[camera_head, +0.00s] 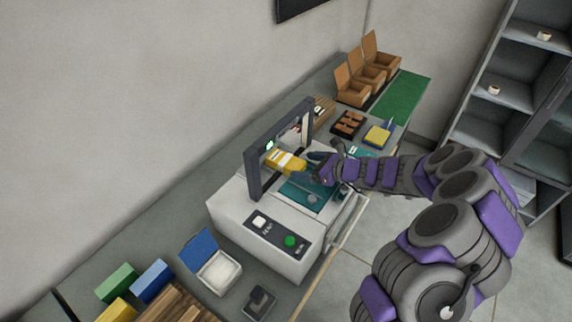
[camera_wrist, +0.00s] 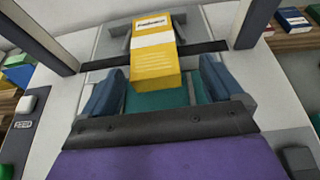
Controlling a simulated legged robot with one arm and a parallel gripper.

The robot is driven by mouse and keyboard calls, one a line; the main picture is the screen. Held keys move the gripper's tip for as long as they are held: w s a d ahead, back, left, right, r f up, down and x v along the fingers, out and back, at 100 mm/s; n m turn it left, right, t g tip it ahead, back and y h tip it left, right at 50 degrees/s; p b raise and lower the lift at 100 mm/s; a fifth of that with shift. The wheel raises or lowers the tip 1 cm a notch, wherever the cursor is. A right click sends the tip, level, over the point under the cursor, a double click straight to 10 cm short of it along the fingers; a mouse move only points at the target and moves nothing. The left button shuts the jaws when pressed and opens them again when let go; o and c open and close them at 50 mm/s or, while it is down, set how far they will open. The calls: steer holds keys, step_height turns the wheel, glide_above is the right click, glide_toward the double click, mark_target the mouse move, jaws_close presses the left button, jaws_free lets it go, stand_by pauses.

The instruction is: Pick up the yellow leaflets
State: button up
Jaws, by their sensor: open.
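The yellow leaflets (camera_head: 287,162) form a banded stack with a white paper band. They lie in the white banding machine (camera_head: 240,212), under its dark arch (camera_head: 251,172). In the wrist view the stack (camera_wrist: 154,68) stands upright in the picture, ahead of and between my fingers, over a teal surface (camera_wrist: 155,102). My gripper (camera_head: 318,166) is open, with its blue fingers (camera_wrist: 158,88) on either side of the stack's near end.
A blue-lidded box (camera_head: 217,270) and a small dark stamp-like object (camera_head: 259,302) stand in front of the machine. Green, blue and yellow blocks lie at lower left. Open cardboard boxes (camera_head: 368,72) and a green mat (camera_head: 402,96) are at the far end. Shelves stand at right.

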mark_target(298, 165)
steer(key=x, duration=0.2)
steer(key=b+x, duration=0.1)
steer(key=x, duration=0.1)
steer(key=shift+s+a, duration=0.25)
steer(key=shift+a, duration=0.05)
steer(key=shift+w+a, duration=0.3)
steer(key=shift+a, duration=0.15)
steer(key=shift+c, duration=0.3)
steer(key=c, duration=1.2)
